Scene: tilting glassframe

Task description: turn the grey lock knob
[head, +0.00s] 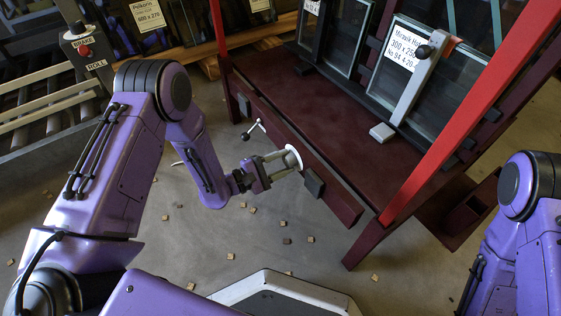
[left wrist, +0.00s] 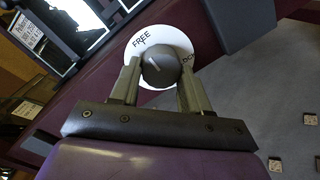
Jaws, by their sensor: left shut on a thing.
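The grey lock knob (left wrist: 160,70) sits at the centre of a round white dial (left wrist: 175,37) on the front beam of the dark red frame. The dial reads FREE at its upper left; a second word at the right is partly hidden. A light mark on the knob slants to the upper left, roughly toward FREE. My left gripper (left wrist: 157,82) is shut on the knob, one finger on each side. In the head view, my left gripper (head: 284,162) reaches the white dial (head: 294,157) from the left; the knob is hidden there. My right gripper is out of view.
The frame's dark red bed (head: 330,115) holds glass panes (head: 440,85) and a clamp bar (head: 408,92). A BRIDGE/ROLL switch box (head: 85,48) stands at left. Small wooden blocks lie scattered on the floor.

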